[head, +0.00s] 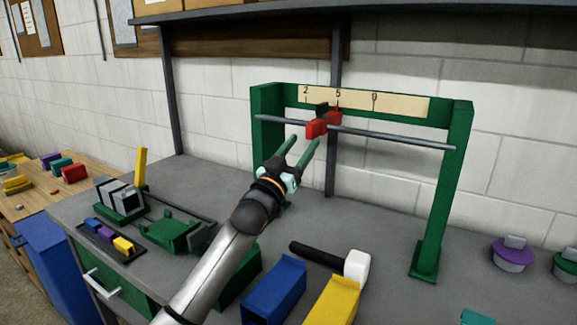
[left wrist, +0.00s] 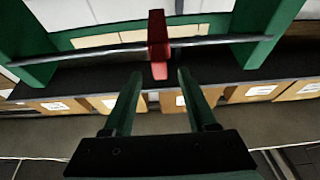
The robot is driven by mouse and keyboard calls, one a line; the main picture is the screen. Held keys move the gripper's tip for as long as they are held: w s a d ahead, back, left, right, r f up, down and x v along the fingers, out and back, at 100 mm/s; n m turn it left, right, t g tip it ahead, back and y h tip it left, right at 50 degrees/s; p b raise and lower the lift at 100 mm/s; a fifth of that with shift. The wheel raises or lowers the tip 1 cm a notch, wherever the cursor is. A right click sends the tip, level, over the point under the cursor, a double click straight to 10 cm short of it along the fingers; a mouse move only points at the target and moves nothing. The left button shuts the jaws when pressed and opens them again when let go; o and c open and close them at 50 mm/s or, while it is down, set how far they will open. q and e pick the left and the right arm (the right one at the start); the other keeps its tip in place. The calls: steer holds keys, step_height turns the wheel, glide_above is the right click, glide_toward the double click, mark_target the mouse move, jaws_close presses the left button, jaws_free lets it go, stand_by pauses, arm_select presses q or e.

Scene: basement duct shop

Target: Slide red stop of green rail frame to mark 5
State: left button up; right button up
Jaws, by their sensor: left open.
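The green rail frame (head: 443,180) stands on the grey bench, with a grey rod (head: 400,138) across it and a cream scale (head: 410,104) marked 2, 5 and 9 above. The red stop (head: 316,129) sits on the rod below the scale, with a dark piece (head: 322,109) at its top. It appears near mark 5, slightly toward 2; the slanted view leaves exact alignment unclear. My left gripper (head: 306,142) is open just below and in front of the stop. In the left wrist view the stop (left wrist: 157,45) lies beyond the fingertips, centred between them (left wrist: 158,72). My right gripper is out of view.
A white-headed mallet (head: 354,266), a blue block (head: 274,290) and a yellow block (head: 332,302) lie in front of the frame. Green fixtures (head: 172,231) stand left of my arm. Purple (head: 512,254) and green lidded items are at right. A shelf (head: 300,12) hangs above.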

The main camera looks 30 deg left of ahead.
arm_select(q)
steer(key=v, duration=0.6)
steer(key=shift+b, duration=0.45)
